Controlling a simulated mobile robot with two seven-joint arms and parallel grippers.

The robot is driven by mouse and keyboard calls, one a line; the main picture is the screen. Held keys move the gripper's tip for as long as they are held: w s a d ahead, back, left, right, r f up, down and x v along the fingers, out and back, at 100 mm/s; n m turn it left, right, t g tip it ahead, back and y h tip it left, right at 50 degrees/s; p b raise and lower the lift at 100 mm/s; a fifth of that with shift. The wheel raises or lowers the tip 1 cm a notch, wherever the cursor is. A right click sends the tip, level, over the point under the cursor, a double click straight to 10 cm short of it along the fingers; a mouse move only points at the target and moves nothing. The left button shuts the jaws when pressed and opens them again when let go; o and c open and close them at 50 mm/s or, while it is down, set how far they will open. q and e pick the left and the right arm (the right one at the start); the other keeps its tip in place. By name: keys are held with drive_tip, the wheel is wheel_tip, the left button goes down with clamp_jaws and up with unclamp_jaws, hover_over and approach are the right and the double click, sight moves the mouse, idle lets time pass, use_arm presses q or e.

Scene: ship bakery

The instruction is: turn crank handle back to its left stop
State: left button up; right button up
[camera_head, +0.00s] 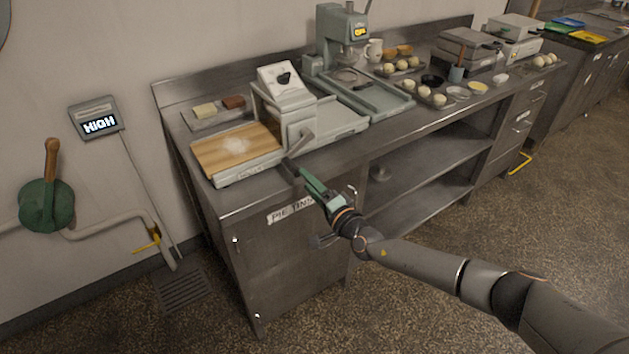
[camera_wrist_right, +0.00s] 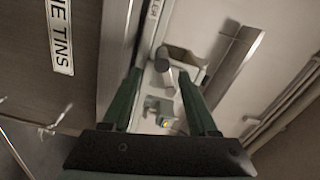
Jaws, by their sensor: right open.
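The dough sheeter (camera_head: 285,95) stands at the left end of the steel counter, with a wooden board (camera_head: 228,148) on its left side. Its grey crank handle (camera_head: 303,140) is at the front of the housing and slants up to the right. My right gripper (camera_head: 298,172) is just in front of and below the crank, over the counter's front edge. In the right wrist view its two green fingers (camera_wrist_right: 160,80) are spread apart. The round grey crank end (camera_wrist_right: 162,62) shows beyond and between the fingertips; I cannot tell whether they touch it. My left gripper is out of view.
A mixer (camera_head: 345,45) stands right of the sheeter, and a tray with butter blocks (camera_head: 205,112) lies behind the board. The cabinet labelled PIE TINS (camera_head: 290,212) is under the gripper. A green wall valve (camera_head: 45,205) is at far left. Floor in front is clear.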

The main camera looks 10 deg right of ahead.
drive_tip(key=shift+v, duration=1)
drive_tip(key=shift+f, duration=0.1)
